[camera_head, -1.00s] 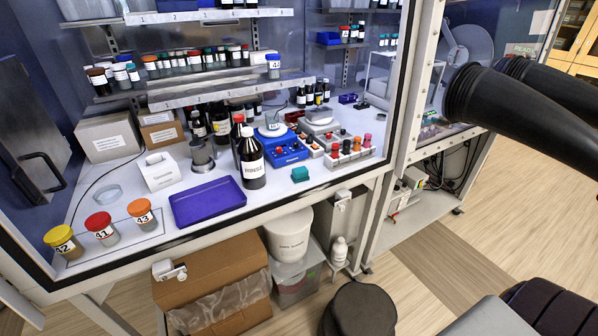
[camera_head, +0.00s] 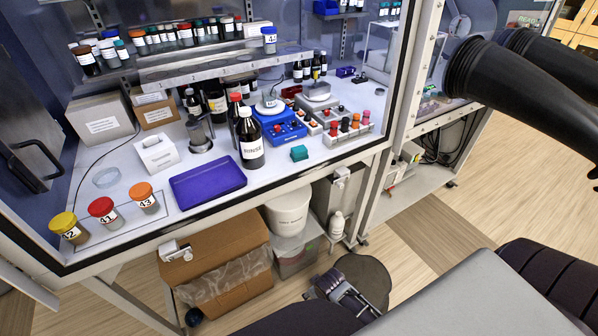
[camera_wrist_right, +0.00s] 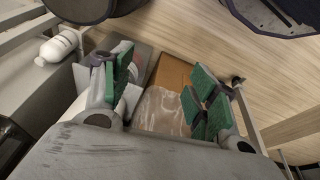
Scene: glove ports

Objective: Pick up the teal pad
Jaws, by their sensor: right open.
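A gripper, apparently the right one, shows low in the head view in front of the dark stool, below bench height. The pad does not show in the wrist view. My left gripper is not in view.
A purple tray (camera_head: 208,184) lies left of the pad, and a rack of coloured-cap vials (camera_head: 348,130) stands to its right. The bench's front frame edge lies in front. A cardboard box (camera_head: 215,262) and white bucket (camera_head: 288,212) stand underneath. Black glove sleeves (camera_head: 510,90) jut out at right.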

